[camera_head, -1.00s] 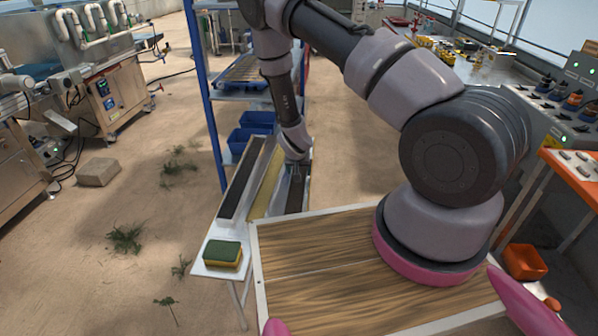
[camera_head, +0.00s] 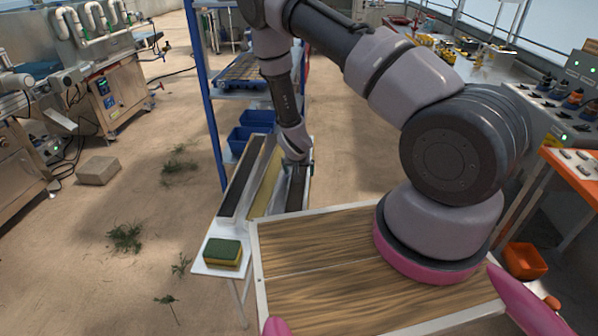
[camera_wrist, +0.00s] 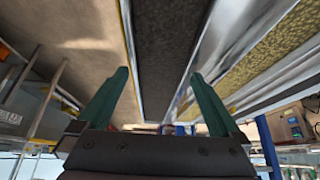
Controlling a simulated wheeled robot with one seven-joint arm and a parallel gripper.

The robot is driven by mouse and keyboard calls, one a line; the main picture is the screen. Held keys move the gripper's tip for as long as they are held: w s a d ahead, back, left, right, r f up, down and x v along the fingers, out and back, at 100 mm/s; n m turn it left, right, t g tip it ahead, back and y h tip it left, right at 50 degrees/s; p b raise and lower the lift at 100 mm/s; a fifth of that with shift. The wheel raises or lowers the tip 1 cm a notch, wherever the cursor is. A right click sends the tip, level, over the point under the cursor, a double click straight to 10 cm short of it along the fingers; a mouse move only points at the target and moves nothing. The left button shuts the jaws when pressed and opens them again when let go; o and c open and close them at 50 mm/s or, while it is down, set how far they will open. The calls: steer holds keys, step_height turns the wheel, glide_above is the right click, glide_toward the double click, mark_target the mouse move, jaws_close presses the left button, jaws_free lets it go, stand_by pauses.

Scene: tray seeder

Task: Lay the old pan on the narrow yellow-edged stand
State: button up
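A long narrow pan with dark fill (camera_head: 297,190) lies on the right of the white bench, under my gripper (camera_head: 298,163). In the wrist view this dark pan (camera_wrist: 166,45) has a shiny metal rim. A thin yellow edge (camera_wrist: 126,35) runs along its left side, seemingly that of the narrow stand; the stand's body is mostly hidden. My gripper also shows in the wrist view (camera_wrist: 160,74), its two green fingers wide apart with nothing clasped between them. I cannot tell how far they are above the pan. The pictures do not label which pan is old.
A pan with yellowish fill (camera_head: 265,190) lies beside the dark one, and another dark-filled pan (camera_head: 240,185) lies further left. A green and yellow sponge (camera_head: 223,252) sits at the bench's near end. A blue-post rack (camera_head: 203,90) stands behind. A wood-grain board (camera_head: 310,285) is in front.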

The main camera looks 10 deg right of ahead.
steer(key=s+r+m+y, duration=0.15)
steer(key=s+r, duration=0.25)
steer(key=r, duration=1.6)
steer(key=s+r+y, duration=0.2)
steer(key=s+r, duration=0.3)
steer(key=r, duration=1.6)
steer(key=s+d+r, duration=0.3)
steer(key=s+r, duration=0.5)
steer(key=s, duration=0.2)
steer(key=s+d+r+t, duration=0.1)
steer(key=s+d+r, duration=0.2)
steer(key=s+r, duration=0.5)
steer(key=shift+s+n, duration=0.45)
steer(key=shift+s, duration=0.5)
